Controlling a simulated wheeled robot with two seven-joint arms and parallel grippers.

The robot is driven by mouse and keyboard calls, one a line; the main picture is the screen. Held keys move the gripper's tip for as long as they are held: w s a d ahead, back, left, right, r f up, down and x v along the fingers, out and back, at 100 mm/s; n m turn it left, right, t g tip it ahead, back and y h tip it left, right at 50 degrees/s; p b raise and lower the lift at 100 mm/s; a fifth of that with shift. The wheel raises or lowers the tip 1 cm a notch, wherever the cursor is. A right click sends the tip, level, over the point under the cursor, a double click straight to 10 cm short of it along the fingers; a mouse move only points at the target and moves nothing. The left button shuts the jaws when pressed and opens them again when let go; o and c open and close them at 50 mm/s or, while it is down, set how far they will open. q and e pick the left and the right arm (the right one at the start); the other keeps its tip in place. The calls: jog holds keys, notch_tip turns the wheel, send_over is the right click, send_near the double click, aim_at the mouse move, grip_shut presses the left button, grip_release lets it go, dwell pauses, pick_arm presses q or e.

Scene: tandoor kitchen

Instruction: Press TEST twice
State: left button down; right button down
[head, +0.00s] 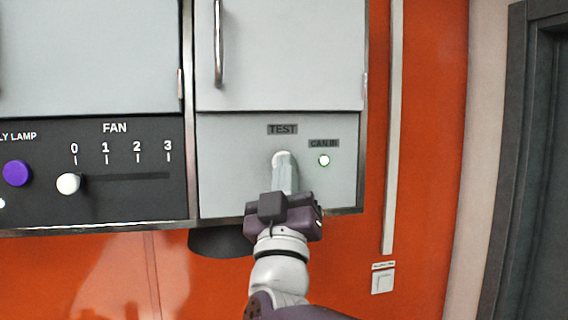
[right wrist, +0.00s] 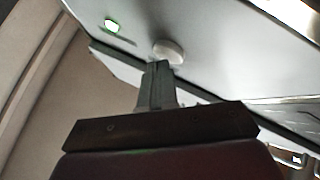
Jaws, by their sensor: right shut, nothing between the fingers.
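The TEST label (head: 283,129) is on a light grey panel (head: 226,170) under a cabinet door. My right gripper (head: 285,162) is shut and empty, its fingers pointing up to the panel just below that label. The fingers hide most or all of the button in the head view. In the right wrist view a round white button (right wrist: 168,50) stands out from the panel, right beyond the shut fingertips (right wrist: 158,67). I cannot tell whether the tips touch it. My left gripper is not in view.
A lit green lamp (head: 323,160) under a dark label is right of the fingers. A FAN slider with a white knob (head: 68,183) at 0 and a purple knob (head: 16,173) are on the black panel at left. A light switch (head: 383,280) is on the orange wall.

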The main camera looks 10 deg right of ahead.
jog(key=shift+w, duration=0.2)
dwell(0.3)
jog(key=shift+s+b, duration=0.7)
jog(key=shift+s, duration=0.15)
jog(key=s+b, duration=0.2)
jog(key=s, duration=0.3)
jog(key=shift+d, duration=0.15)
jog(key=shift+w+d, duration=0.1)
dwell(2.4)
